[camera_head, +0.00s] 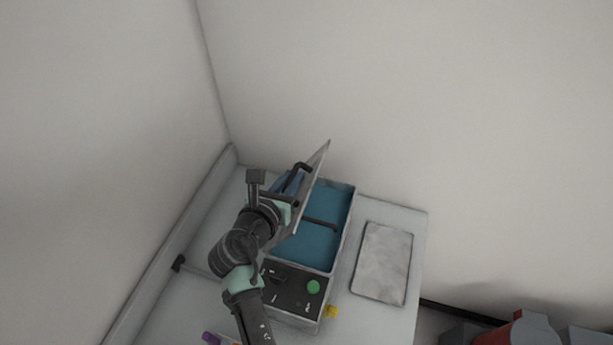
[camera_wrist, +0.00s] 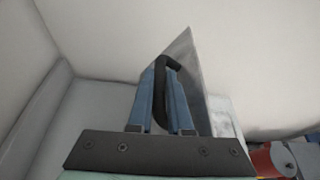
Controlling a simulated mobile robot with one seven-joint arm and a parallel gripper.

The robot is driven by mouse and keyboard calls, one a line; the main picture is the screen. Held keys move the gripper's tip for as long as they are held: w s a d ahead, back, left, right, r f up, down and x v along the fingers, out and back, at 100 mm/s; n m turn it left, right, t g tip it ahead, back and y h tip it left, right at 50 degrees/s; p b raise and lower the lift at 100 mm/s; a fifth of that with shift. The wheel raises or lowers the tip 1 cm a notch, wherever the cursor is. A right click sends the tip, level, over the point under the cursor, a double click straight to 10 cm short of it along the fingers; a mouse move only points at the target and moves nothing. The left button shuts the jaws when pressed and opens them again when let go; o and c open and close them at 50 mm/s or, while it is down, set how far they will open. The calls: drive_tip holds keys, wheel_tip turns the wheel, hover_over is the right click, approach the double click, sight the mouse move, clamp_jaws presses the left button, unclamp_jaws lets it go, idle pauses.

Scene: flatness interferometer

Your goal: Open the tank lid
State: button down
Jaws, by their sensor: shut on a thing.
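The tank (camera_head: 340,215) stands on the bench in the head view, and its blue interior shows. Its grey lid (camera_head: 316,170) is raised and tilted steeply up over the tank's left side. The lid also shows edge-on in the wrist view (camera_wrist: 192,70). A black handle (camera_wrist: 163,105) stands out from the lid's face. My gripper (camera_wrist: 163,98) has its blue fingers on both sides of this handle and is shut on it. In the head view the gripper (camera_head: 290,182) is partly hidden behind my wrist and beside the lid.
A control panel (camera_head: 290,290) with a green button (camera_head: 313,287) is at the tank's front, with a yellow knob (camera_head: 331,311) at its side. A grey marbled plate (camera_head: 383,262) lies to the right. Walls rise behind and left. A red object (camera_head: 520,330) is at lower right.

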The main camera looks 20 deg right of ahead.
drive_tip(key=w+a+n+g+h, duration=0.1)
drive_tip(key=w+a+n+h, duration=0.1)
drive_tip(key=w+a+n, duration=0.2)
drive_tip(key=shift+a+f, duration=0.35)
drive_tip(key=shift+a, duration=0.6)
drive_tip(key=c, duration=1.1)
unclamp_jaws()
drive_tip(key=shift+h, duration=0.3)
drive_tip(key=b+v, duration=0.1)
drive_tip(key=v, duration=1.2)
drive_tip(key=shift+r, duration=0.1)
